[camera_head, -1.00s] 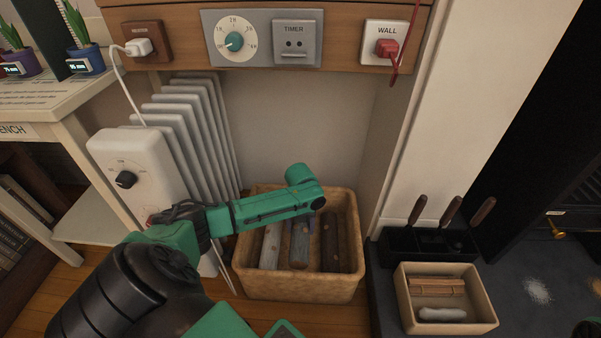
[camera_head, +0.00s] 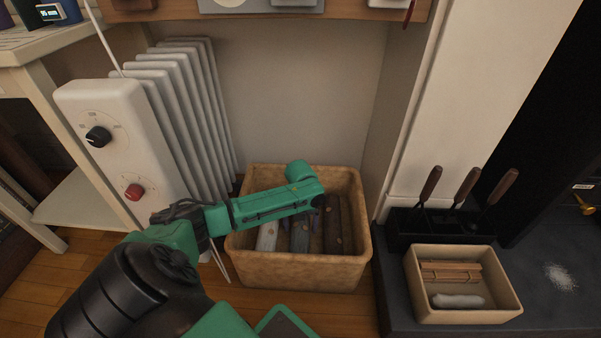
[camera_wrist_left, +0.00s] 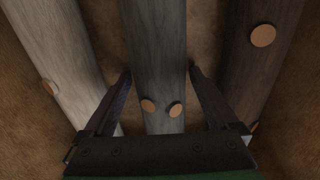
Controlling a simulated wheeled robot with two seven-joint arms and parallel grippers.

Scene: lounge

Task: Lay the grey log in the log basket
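The grey log (camera_head: 301,237) lies inside the log basket (camera_head: 300,270), between a pale log (camera_head: 268,236) and a dark brown log (camera_head: 333,228). My left gripper (camera_head: 314,218) reaches down into the basket over the logs, and my arm hides part of them in the head view. In the left wrist view my left gripper (camera_wrist_left: 161,75) has its fingers apart, one on each side of the grey log (camera_wrist_left: 157,60). Narrow gaps show beside the log, so the fingers look open. My right gripper is not in view.
A white radiator (camera_head: 110,130) stands left of the basket. On the right, a dark hearth (camera_head: 560,310) carries a black holder (camera_head: 425,232) with wooden-handled tools and a tan box (camera_head: 465,315). The wall rises close behind the basket.

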